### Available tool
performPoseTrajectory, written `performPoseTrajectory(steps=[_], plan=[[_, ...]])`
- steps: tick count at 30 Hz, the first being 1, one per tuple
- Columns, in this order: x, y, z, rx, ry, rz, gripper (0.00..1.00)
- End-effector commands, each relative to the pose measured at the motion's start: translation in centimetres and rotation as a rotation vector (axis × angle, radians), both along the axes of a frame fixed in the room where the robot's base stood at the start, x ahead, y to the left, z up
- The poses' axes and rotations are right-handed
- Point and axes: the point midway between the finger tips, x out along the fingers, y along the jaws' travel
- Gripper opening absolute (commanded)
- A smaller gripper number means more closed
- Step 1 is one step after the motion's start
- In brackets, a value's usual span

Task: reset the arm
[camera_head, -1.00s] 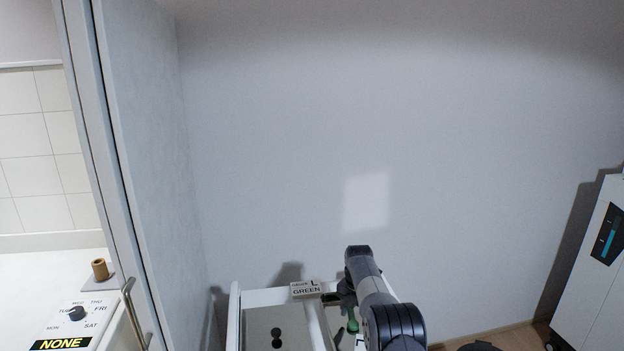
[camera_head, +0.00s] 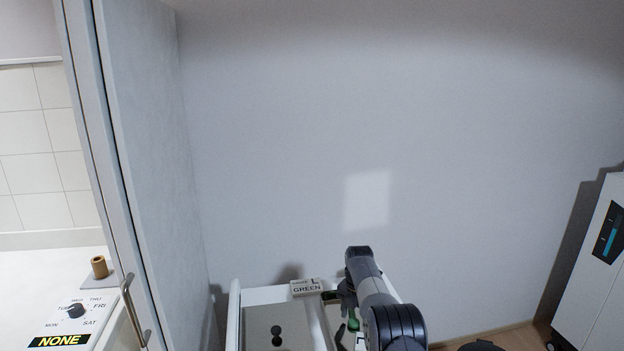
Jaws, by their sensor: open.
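My arm (camera_head: 372,285) rises from the bottom edge, right of centre, and its upper end stands against the wall. My gripper (camera_head: 346,322) is the dark part below that end. It is small, partly hidden by the arm, and over the right part of a white trolley or cabinet top (camera_head: 262,295). Its jaws are open. A green thing (camera_head: 353,325) shows beside it; I cannot tell whether they touch.
A block labelled GREEN (camera_head: 306,287) sits on the top's back edge, near my arm. A grey lid with dark knobs (camera_head: 262,328) lies left. A door panel (camera_head: 150,170) stands left, a white appliance (camera_head: 598,270) right. The wall (camera_head: 400,120) behind is bare.

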Motion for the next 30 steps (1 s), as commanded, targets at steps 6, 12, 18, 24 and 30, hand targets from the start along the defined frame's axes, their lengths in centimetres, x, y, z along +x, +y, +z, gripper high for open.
performPoseTrajectory(steps=[6, 12, 18, 24, 30], plan=[[0.3, 0.0, 5.3, 0.001, -0.014, 0.000, 0.57], [0.3, 0.0, 9.4, 0.001, -0.014, 0.000, 0.57], [0.1, 0.0, 7.2, 0.000, -0.004, 0.000, 0.57], [0.1, 0.0, 3.3, 0.000, -0.005, 0.000, 0.57], [0.1, 0.0, -0.7, 0.000, -0.005, 0.000, 0.57]])
